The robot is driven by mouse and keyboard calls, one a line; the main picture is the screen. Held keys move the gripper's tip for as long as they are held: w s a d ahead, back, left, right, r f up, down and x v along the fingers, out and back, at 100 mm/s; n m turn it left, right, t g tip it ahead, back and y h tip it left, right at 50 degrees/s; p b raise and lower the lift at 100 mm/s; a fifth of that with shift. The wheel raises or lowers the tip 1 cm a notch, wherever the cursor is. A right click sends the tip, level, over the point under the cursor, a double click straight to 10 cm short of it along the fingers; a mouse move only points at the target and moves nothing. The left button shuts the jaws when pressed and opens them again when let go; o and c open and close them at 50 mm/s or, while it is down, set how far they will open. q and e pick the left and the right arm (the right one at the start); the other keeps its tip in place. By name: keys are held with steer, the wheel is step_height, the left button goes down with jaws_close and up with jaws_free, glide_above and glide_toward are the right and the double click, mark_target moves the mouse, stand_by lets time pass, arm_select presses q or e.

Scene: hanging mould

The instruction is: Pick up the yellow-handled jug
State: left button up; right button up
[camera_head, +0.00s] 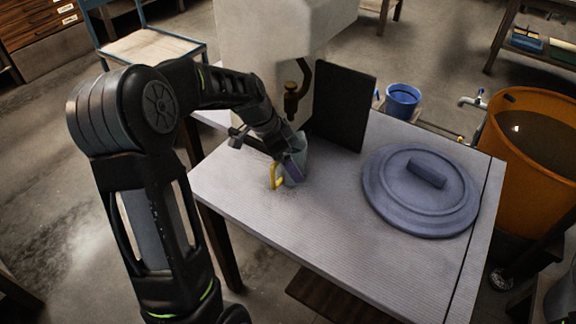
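The yellow-handled jug (302,153) stands on the near left part of the light grey table (330,220). Its body is pale grey-green, and its yellow handle (274,177) faces the near left. My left gripper (291,168) reaches down from the left to the jug and overlaps its body and rim, close to the handle. The gripper and arm hide part of the jug. I cannot tell whether the fingers touch it or how far apart they are. My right gripper is not in view.
A dark upright panel (345,107) and a pale machine column (265,45) stand just behind the jug. A round blue-grey lid (420,195) lies on the table's right side. An orange tub (525,160) and a blue bucket (402,98) are beyond. The table's front middle is clear.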

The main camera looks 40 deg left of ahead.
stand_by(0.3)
arm_select(q)
steer(key=c, duration=1.9)
jaws_close()
steer(key=shift+w+d, duration=0.1)
steer(key=shift+w, duration=0.05)
